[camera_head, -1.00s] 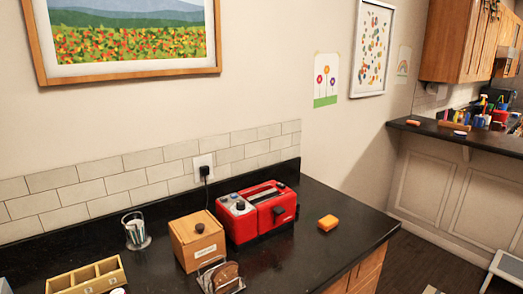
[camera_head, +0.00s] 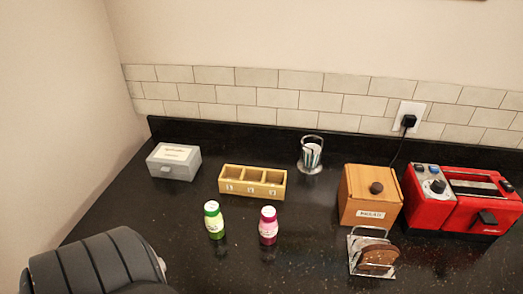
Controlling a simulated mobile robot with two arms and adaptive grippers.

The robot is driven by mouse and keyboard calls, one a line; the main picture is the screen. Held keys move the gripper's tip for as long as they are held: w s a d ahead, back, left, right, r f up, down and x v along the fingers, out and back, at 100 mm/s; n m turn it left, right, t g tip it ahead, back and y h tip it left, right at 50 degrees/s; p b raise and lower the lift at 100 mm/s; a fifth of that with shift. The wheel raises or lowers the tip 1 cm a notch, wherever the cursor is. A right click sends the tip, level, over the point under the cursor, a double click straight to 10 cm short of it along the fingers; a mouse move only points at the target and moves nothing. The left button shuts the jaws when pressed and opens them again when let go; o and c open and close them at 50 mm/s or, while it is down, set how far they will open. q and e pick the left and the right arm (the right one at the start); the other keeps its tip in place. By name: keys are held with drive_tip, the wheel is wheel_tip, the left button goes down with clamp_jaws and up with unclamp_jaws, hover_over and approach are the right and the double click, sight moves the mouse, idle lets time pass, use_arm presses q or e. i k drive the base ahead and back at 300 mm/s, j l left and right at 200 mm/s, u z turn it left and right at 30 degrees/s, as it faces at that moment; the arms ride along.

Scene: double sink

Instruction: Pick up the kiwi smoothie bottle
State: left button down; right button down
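A small bottle with a green body and a white cap (camera_head: 213,220) stands upright on the black counter. It looks like the kiwi smoothie bottle, though its label is too small to read. A similar bottle in pink and white (camera_head: 268,226) stands upright just to its right. Neither of my grippers is in view. A dark ribbed part at the lower left looks like part of my own body, and it is apart from the bottles.
Behind the bottles are a wooden compartment box (camera_head: 252,181) and a grey box (camera_head: 174,162). A metal holder (camera_head: 311,154), bread box (camera_head: 370,196), toast rack (camera_head: 372,254) and red toaster (camera_head: 462,200) stand to the right. The counter (camera_head: 140,215) left of the bottles is clear.

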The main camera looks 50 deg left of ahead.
sight(214, 218)
drive_tip(key=i+u, duration=0.15)
drive_tip(key=u, duration=1.55)
